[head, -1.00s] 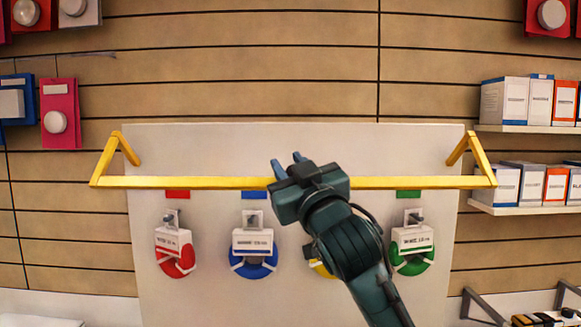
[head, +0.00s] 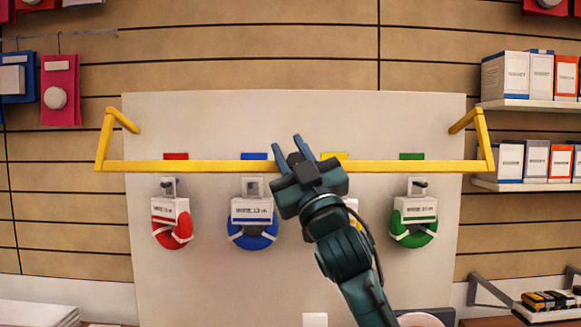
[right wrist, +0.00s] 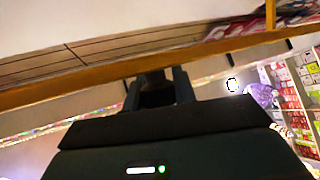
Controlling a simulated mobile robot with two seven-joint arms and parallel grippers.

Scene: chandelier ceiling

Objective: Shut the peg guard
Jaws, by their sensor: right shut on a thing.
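The peg guard (head: 210,166) is a yellow bar with angled side arms, hinged at both sides of a pale panel (head: 150,270). Its bar runs level across the panel, just under the coloured tags and above the hanging packs. My right gripper (head: 291,150) is shut on the bar near its middle. The bar also crosses the right wrist view (right wrist: 85,80) at the gripper's fingers (right wrist: 160,88). On pegs below hang a red pack (head: 171,222), a blue pack (head: 251,225) and a green pack (head: 413,222). A yellow pack (head: 352,207) is mostly hidden behind my right arm. My left gripper is not in view.
Shelves with boxes (head: 505,75) stand at the right. Blue and red packs (head: 60,90) hang on the slatted wall at the left. A low shelf with small dark and yellow items (head: 548,302) is at the lower right. The panel below the packs is mostly clear.

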